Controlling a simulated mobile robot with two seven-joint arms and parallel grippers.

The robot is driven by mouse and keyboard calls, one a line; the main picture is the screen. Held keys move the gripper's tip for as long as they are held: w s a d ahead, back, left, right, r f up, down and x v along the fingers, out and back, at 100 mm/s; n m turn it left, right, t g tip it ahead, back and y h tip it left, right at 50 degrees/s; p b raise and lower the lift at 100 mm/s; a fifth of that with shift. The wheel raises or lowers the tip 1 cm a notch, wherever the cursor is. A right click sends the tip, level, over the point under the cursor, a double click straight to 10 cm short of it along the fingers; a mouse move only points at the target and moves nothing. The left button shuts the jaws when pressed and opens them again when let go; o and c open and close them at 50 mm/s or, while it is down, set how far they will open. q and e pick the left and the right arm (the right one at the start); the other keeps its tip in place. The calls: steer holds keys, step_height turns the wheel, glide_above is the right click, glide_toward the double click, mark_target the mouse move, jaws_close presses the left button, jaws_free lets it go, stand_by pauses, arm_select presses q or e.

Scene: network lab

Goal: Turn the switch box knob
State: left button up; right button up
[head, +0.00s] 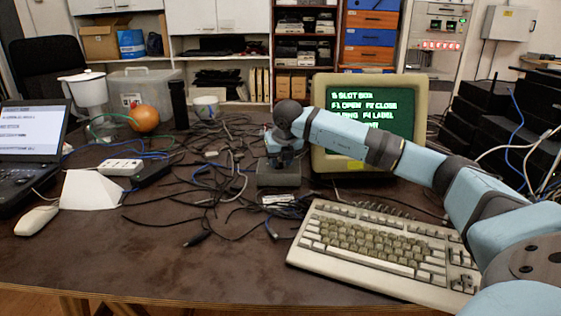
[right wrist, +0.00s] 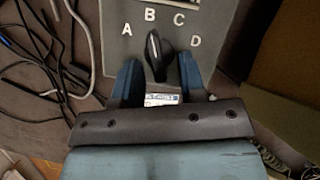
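The grey switch box (head: 279,174) sits on the dark table in front of the old monitor. In the right wrist view its grey face (right wrist: 117,50) carries the letters A, B, C and D around a black knob (right wrist: 155,50). The knob's white mark points up, towards B. My right gripper (head: 285,148) is over the box in the head view. In the right wrist view its two blue fingers (right wrist: 158,70) are open, one on each side of the knob's lower part, with gaps showing. A small label shows between the fingers. My left gripper is not in view.
Loose black cables (head: 215,175) lie around the box. A beige keyboard (head: 385,250) is at the front right, under my right arm. The monitor (head: 375,105) stands close behind. A white power strip (head: 120,167) and a mouse (head: 37,221) are at left.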

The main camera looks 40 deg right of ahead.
steer(key=shift+c, duration=0.5)
jaws_close()
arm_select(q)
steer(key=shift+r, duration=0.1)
arm_select(e)
steer(key=shift+d+r+n+p, duration=0.1)
steer(key=shift+r+n+p, duration=0.05)
steer(key=shift+n+p, duration=0.45)
steer(key=shift+d+n+y+p, duration=0.1)
steer(key=shift+n+y+p, duration=0.4)
steer(key=shift+n, duration=0.2)
steer(key=n, duration=0.1)
steer(key=n+y+p, duration=0.1)
steer(key=n+p, duration=0.1)
steer(key=shift+d+n+t, duration=0.25)
steer(key=shift+n+t, duration=0.05)
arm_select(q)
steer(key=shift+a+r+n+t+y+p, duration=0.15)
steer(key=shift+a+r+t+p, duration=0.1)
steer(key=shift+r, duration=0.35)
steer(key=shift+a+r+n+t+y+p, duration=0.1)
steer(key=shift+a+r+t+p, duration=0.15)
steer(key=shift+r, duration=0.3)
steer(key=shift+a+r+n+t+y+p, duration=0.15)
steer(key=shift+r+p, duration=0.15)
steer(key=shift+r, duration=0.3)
arm_select(e)
steer(key=shift+d+n+y, duration=0.1)
steer(key=shift+n+y, duration=0.5)
steer(key=shift+n, duration=0.4)
